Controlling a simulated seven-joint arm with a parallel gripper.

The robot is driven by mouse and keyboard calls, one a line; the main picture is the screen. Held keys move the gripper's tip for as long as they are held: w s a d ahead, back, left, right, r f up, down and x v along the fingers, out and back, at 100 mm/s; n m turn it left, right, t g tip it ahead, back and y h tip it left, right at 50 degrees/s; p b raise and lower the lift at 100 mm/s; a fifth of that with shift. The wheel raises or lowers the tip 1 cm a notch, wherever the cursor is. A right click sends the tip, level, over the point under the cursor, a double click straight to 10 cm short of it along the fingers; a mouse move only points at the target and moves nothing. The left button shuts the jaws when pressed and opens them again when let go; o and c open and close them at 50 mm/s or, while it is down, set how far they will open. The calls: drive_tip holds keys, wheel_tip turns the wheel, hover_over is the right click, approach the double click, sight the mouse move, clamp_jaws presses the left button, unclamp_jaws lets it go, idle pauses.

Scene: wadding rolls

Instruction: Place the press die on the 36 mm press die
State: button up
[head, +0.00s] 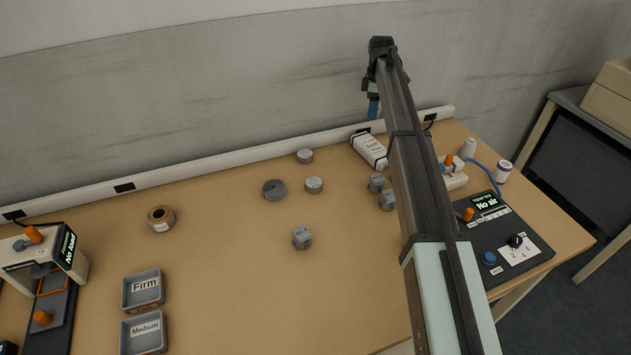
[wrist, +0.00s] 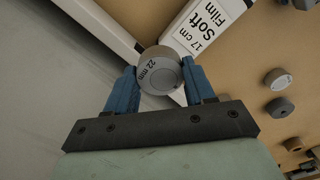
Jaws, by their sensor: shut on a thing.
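My gripper (wrist: 159,68) is shut on a round grey press die (wrist: 160,77) marked 22 mm, held between the blue fingertips. In the head view my gripper (head: 373,108) is high at the back, near the wall; the held die is not discernible there. Two light-topped round grey pieces stand on the table, one near the back (head: 305,156) and one in front of it (head: 314,186). Their markings are too small to read, so I cannot tell which is the 36 mm die. A darker slotted disc (head: 273,190) lies to their left.
A white film box (head: 369,151) lies by the back rail, below my gripper. Small grey blocks stand at centre (head: 302,239) and right (head: 376,183). A tape roll (head: 160,218), Firm tray (head: 143,290) and Medium tray (head: 143,333) are left. The front middle is clear.

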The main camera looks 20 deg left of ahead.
drive_tip(key=s+a+r+n, duration=0.1)
drive_tip(key=s+a, duration=0.7)
drive_tip(key=s, duration=0.1)
drive_tip(key=m, duration=0.3)
hover_over(314, 182)
drive_tip(key=shift+f, duration=4.85)
drive_tip(key=shift+f, duration=0.15)
drive_tip(key=o, duration=1.3)
